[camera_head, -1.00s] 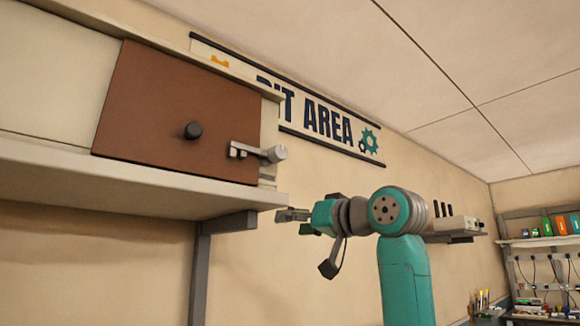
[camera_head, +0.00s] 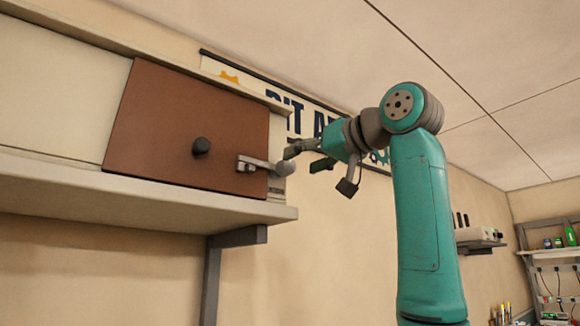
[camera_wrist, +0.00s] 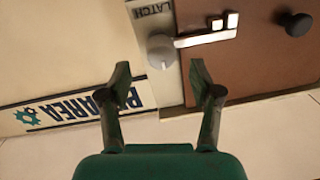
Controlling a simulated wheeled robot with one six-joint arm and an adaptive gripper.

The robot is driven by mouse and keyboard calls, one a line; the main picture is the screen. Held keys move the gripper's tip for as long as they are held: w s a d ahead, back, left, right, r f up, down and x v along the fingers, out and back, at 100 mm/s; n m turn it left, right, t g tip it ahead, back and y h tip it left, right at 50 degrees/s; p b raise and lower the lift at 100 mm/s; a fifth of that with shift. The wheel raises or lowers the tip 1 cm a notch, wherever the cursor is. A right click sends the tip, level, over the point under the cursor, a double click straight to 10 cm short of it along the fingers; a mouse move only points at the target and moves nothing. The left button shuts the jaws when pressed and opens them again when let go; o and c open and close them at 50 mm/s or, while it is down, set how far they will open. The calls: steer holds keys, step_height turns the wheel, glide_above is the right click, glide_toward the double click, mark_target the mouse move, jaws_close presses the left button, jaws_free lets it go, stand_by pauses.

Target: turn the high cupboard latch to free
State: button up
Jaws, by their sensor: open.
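The cupboard latch (camera_head: 262,165) is a metal bar lying across the right edge of the brown cupboard door (camera_head: 190,130), with a round grey knob at its right end. In the wrist view the latch (camera_wrist: 205,38) shows its round hub (camera_wrist: 161,50) next to a label reading LATCH (camera_wrist: 150,8). My gripper (camera_head: 303,158) is open and empty, just right of the knob in the head view. In the wrist view my gripper (camera_wrist: 158,80) has its two fingers apart, with the hub just beyond them. I see no clear contact.
A black door knob (camera_head: 201,146) stands out from the door. A shelf (camera_head: 140,195) runs below the cupboard on a grey bracket (camera_head: 235,237). A wall sign (camera_head: 300,110) is behind my gripper. A shelf with a box (camera_head: 478,235) is at the right.

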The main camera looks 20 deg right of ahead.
mark_target(291, 165)
steer(key=shift+x, duration=2.55)
jaws_close()
